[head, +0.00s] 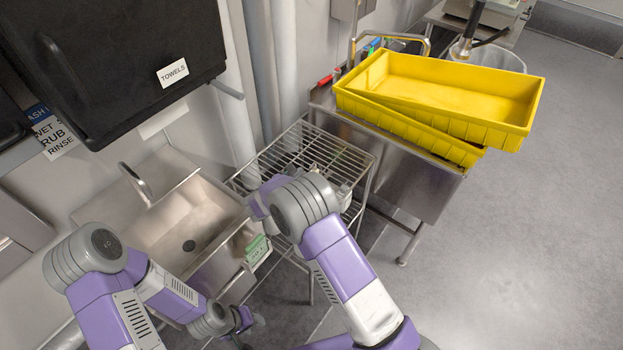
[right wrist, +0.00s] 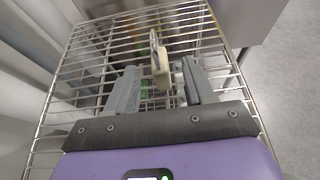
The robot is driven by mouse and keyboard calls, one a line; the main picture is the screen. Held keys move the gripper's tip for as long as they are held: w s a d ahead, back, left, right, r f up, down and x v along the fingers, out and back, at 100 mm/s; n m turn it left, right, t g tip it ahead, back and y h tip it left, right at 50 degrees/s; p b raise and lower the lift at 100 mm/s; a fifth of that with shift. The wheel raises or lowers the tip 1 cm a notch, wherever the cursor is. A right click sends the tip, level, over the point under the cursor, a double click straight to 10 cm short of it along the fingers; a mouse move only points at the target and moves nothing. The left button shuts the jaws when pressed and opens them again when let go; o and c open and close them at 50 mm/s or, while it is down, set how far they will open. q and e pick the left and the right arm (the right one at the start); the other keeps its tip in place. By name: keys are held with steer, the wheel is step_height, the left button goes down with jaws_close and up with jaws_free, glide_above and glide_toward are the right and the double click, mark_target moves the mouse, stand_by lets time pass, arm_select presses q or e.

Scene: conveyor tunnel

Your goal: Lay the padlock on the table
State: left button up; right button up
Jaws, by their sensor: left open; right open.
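The padlock (right wrist: 161,66) shows in the right wrist view as a small pale body with a thin grey shackle, upright at the wire-topped table (right wrist: 91,57). My right gripper (right wrist: 158,75) is open, with its two grey fingers apart on either side of the padlock. Whether either finger touches it is not clear. In the head view the same wire table (head: 327,145) stands between the sinks, and my right arm hides most of its near part. My left gripper (head: 243,322) is open and empty, low in front of the small sink, away from the padlock.
A steel sink (head: 165,225) with a tap is at left, with a green-and-white box (head: 257,250) at its front. Yellow trays (head: 450,85) rest on a steel basin (head: 400,170) at right. A black towel dispenser (head: 120,60) hangs upper left. The floor at right is clear.

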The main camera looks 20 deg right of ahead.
steer(key=b+x, duration=0.1)
steer(key=x, duration=0.2)
steer(key=b+x, duration=0.1)
steer(key=x, duration=0.3)
steer(key=shift+a+f, duration=0.15)
steer(key=shift+f, duration=0.25)
steer(key=shift+w+d, duration=0.2)
jaws_close()
